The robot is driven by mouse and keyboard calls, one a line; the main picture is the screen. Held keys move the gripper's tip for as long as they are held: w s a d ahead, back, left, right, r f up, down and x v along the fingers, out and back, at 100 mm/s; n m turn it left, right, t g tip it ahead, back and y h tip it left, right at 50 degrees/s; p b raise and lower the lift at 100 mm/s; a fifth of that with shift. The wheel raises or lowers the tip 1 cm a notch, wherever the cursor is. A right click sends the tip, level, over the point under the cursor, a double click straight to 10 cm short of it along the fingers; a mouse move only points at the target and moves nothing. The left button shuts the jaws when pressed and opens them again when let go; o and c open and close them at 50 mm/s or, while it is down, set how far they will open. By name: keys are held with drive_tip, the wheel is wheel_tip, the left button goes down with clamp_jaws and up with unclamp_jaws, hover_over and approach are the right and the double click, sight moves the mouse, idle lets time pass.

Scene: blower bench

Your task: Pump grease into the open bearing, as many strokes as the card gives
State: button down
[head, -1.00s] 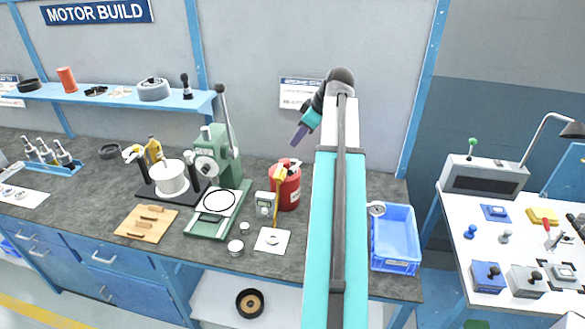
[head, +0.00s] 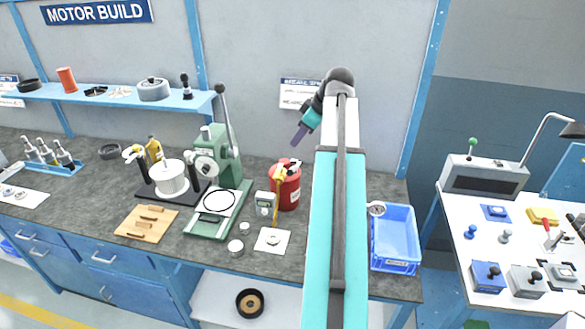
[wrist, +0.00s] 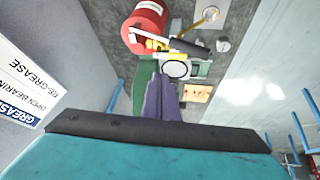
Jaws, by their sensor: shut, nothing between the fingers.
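The red grease bucket (head: 288,190) stands on the bench, left of my arm, with yellow parts at its top and side. In the wrist view the red bucket (wrist: 146,24) is at the top, with a black bar (wrist: 190,47) beside it that may be the pump lever. A small ring, likely the open bearing (head: 273,239), lies on a white sheet in front of the bucket. The card (head: 297,93) on the wall is partly behind my arm; its grease heading shows in the wrist view (wrist: 15,113), but no stroke number is readable. My gripper (head: 295,141) is shut and empty, above the bucket.
A green press (head: 218,160) with a tall lever and a small grey device (head: 264,203) stand left of the bucket. A blue bin (head: 396,240) is to the right of my arm. A blue shelf (head: 110,96) runs along the wall. Free bench surface is limited around the bucket.

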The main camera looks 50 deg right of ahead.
drive_tip(key=w+a+f+m+g, duration=0.1)
drive_tip(key=w+a+f, duration=0.3)
drive_tip(key=a+f, duration=0.5)
drive_tip(key=w+a+f+m+g, duration=0.15)
drive_tip(key=w+a+f, duration=0.25)
drive_tip(key=a+f, duration=0.5)
drive_tip(key=a+f+g, duration=0.1)
drive_tip(key=a+f, duration=0.4)
drive_tip(key=a, duration=0.1)
drive_tip(key=s+a+f+m, duration=0.1)
drive_tip(key=a+f, duration=0.4)
drive_tip(key=a, duration=0.2)
drive_tip(key=a+f+g, duration=0.1)
drive_tip(key=a+f, duration=0.5)
drive_tip(key=a, duration=0.1)
drive_tip(key=shift+s+f+g, duration=0.1)
drive_tip(key=shift+s+g, duration=0.25)
drive_tip(key=shift+s, duration=0.05)
drive_tip(key=s+a+f+g+b, duration=0.3)
drive_tip(key=s+a+f+b, duration=0.1)
drive_tip(key=s+f, duration=1.1)
drive_tip(key=s+a+f+g+h+b, duration=0.1)
drive_tip(key=s+a+f+g+b, duration=0.2)
drive_tip(key=s+f, duration=1.2)
wheel_tip(320, 180, down, 3)
drive_tip(key=shift+s+a+f+m+g+b, duration=0.1)
drive_tip(key=shift+s+a+m+g+b, duration=0.25)
drive_tip(key=shift+a+b, duration=0.5)
